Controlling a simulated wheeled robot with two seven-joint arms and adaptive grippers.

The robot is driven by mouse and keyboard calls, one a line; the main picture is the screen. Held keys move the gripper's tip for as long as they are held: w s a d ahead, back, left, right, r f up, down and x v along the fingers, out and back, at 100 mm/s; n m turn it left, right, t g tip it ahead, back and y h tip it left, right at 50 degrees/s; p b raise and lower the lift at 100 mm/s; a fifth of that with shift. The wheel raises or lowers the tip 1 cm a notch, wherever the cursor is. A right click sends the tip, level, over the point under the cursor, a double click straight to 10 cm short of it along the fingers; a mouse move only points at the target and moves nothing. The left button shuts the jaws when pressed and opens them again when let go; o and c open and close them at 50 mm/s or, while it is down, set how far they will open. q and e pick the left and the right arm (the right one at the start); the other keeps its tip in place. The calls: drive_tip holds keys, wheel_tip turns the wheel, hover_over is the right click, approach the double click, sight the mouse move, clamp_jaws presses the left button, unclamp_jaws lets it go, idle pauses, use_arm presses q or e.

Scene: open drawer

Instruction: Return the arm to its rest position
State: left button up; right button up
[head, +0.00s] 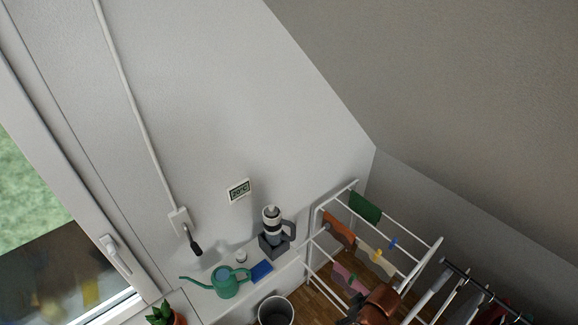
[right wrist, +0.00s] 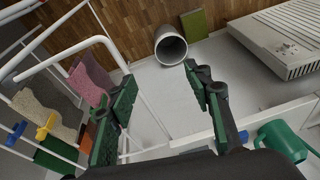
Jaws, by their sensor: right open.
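My right gripper (right wrist: 160,115) shows in the right wrist view with its two dark fingers spread apart and nothing between them. It is over pale floor or surface, beside the white drying rack (right wrist: 105,45). In the head view neither gripper can be made out. No drawer shows in either view.
The drying rack (head: 437,245) with hanging cloths stands at lower right. A green watering can (head: 228,285), a blue sponge (head: 262,271) and a grey-white appliance (head: 272,225) sit on a white ledge. A bin (right wrist: 171,46) and a white heater (right wrist: 285,40) show in the right wrist view.

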drive_tip(key=s+d+r+m+t+h, duration=0.1)
drive_tip(key=s+d+r+m+h, duration=0.2)
drive_tip(key=s+d+m, duration=0.8)
drive_tip(key=s+d+f+n+b, duration=0.15)
drive_tip(key=f+b, duration=0.25)
drive_tip(key=f, duration=1)
drive_tip(key=s+f+n+b, duration=0.2)
drive_tip(key=f+b, duration=0.1)
drive_tip(key=f, duration=1.1)
drive_tip(key=s+d+f+n+b, duration=0.15)
drive_tip(key=f+b, duration=0.25)
drive_tip(key=f, duration=1)
use_arm(q)
wheel_tip(320, 180, down, 20)
drive_tip(key=b, duration=0.8)
drive_tip(key=shift+s+r, duration=0.25)
drive_tip(key=shift+s, duration=0.05)
use_arm(e)
drive_tip(key=s+f+g, duration=0.1)
drive_tip(key=s+f, duration=0.9)
drive_tip(key=f, duration=0.2)
drive_tip(key=s+f+g, duration=0.1)
drive_tip(key=s+f, duration=0.8)
drive_tip(key=f, duration=0.4)
drive_tip(key=shift+s+a, duration=0.2)
drive_tip(key=shift+s, duration=0.2)
drive_tip(key=shift+f, duration=0.1)
